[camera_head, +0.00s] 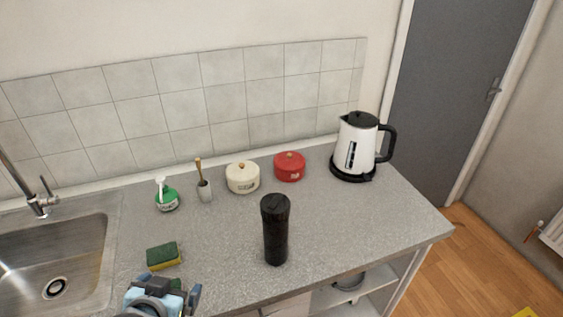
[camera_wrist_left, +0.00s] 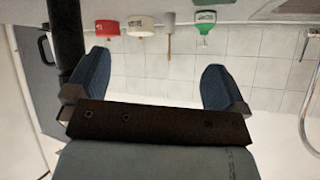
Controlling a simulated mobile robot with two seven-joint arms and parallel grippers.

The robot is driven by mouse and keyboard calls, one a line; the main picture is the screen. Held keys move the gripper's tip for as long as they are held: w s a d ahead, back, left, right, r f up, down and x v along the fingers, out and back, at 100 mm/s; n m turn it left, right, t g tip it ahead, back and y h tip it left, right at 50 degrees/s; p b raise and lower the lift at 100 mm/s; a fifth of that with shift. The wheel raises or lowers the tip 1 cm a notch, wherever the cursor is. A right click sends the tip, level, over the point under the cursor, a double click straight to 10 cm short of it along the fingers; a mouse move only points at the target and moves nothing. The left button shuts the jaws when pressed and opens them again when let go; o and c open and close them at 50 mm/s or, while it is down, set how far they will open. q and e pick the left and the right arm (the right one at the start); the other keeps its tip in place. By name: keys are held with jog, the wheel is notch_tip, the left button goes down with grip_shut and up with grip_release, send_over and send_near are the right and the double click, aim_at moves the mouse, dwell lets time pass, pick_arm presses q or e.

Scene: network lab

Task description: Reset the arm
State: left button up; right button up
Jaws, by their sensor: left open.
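My left gripper (camera_head: 163,293) is at the bottom of the head view, over the counter's front part near the sink. In the left wrist view, its two blue fingers stand wide apart with nothing between them (camera_wrist_left: 157,85). A green and yellow sponge (camera_head: 164,256) lies just behind the gripper in the head view. A small green patch shows beside the gripper, mostly hidden. A black tumbler (camera_head: 276,230) stands upright to the right, apart from the gripper; it also shows at the left of the upside-down wrist view (camera_wrist_left: 66,40). My right gripper is not in view.
A sink (camera_head: 88,240) with a tap is at the left. A green soap bottle (camera_head: 166,196), brush holder (camera_head: 204,190), cream pot (camera_head: 242,178), red pot (camera_head: 290,167) and kettle (camera_head: 354,148) line the back. The counter (camera_head: 350,220) is clear right of the tumbler.

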pick_arm(q)
jog(key=s+a+f+g, duration=0.3)
jog(key=s+g, duration=0.1)
jog(key=s, duration=0.4)
jog(key=s+a+f+g, duration=0.2)
jog(key=s+f+g, duration=0.1)
jog(key=s, duration=0.5)
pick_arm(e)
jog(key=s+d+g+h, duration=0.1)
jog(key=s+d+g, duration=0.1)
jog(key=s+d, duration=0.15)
pick_arm(q)
jog(key=w+d+f+t+h, duration=0.1)
jog(key=w+d+f+t, duration=0.2)
jog(key=f, duration=0.3)
jog(key=w+d+f+t+h+p, duration=0.1)
jog(key=w+d+f+t, duration=0.2)
jog(key=f, duration=0.3)
jog(key=shift+w+f+m+t+h, duration=0.2)
jog(key=shift+w+m+t+h, duration=0.15)
jog(key=shift+t, duration=0.25)
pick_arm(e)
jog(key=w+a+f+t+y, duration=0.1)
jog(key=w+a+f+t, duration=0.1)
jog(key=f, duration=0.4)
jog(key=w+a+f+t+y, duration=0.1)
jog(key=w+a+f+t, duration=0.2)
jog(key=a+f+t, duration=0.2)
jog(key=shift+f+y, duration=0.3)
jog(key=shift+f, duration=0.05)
